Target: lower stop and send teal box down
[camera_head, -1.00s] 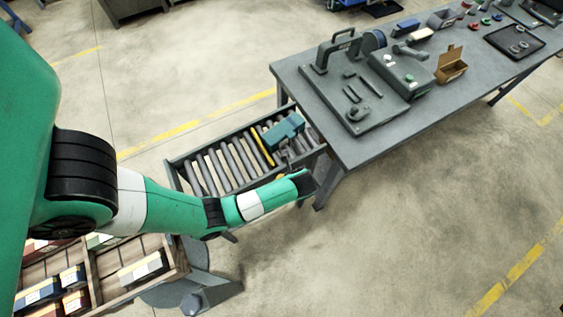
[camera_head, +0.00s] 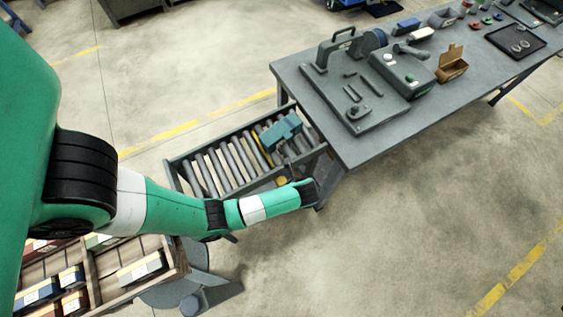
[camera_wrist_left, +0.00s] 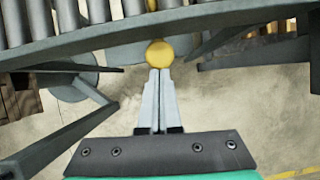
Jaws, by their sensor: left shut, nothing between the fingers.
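The teal box (camera_head: 283,131) sits on the roller conveyor (camera_head: 202,158), close to its end at the workbench. A yellow stop bar (camera_head: 262,153) lies across the rollers just left of the box, partly hidden. A round yellow knob (camera_head: 282,181) shows at the conveyor's near side. In the left wrist view the yellow knob (camera_wrist_left: 160,53) is right at the tips of my left gripper (camera_wrist_left: 160,72). The fingers are shut with nothing between them. Whether they touch the knob I cannot tell. My right gripper is out of view.
The grey workbench (camera_head: 345,150) adjoins the conveyor and carries a machine, a small open brown box (camera_head: 451,64) and a black tray (camera_head: 515,41). A wooden crate (camera_head: 178,257) with several boxes stands at the lower left. The floor at right is clear.

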